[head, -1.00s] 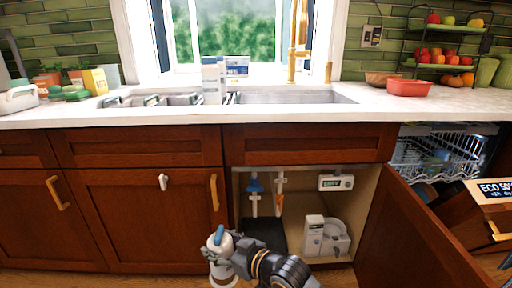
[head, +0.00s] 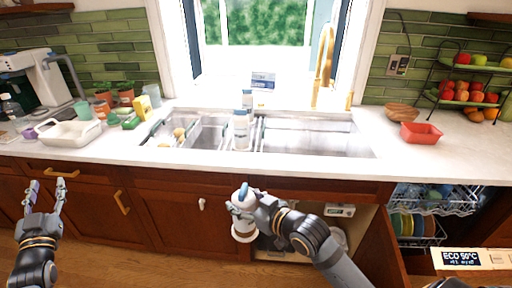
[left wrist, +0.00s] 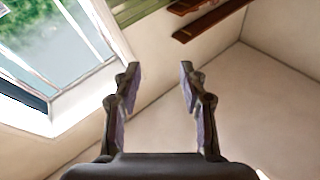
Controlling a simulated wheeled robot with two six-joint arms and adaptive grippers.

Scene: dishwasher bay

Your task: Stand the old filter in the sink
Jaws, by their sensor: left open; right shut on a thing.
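My right gripper (head: 246,204) is shut on a white cylinder with a blue top, which looks like the old filter (head: 243,231). It holds the filter roughly upright in front of the cabinet, below the counter edge. The steel sink (head: 318,139) is set in the counter behind and above it, with its wider basin on the right. Another white cylinder with a blue top (head: 241,132) stands at the divider between the basins. My left gripper (head: 48,182) is open and empty at the far left; its open fingers also show in the left wrist view (left wrist: 158,85).
A gold faucet (head: 325,60) rises behind the sink. A red bowl (head: 421,133) and a wooden bowl (head: 402,112) sit to its right. The under-sink cabinet door (head: 382,250) stands open. A white dish (head: 70,134) and pots are on the left counter.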

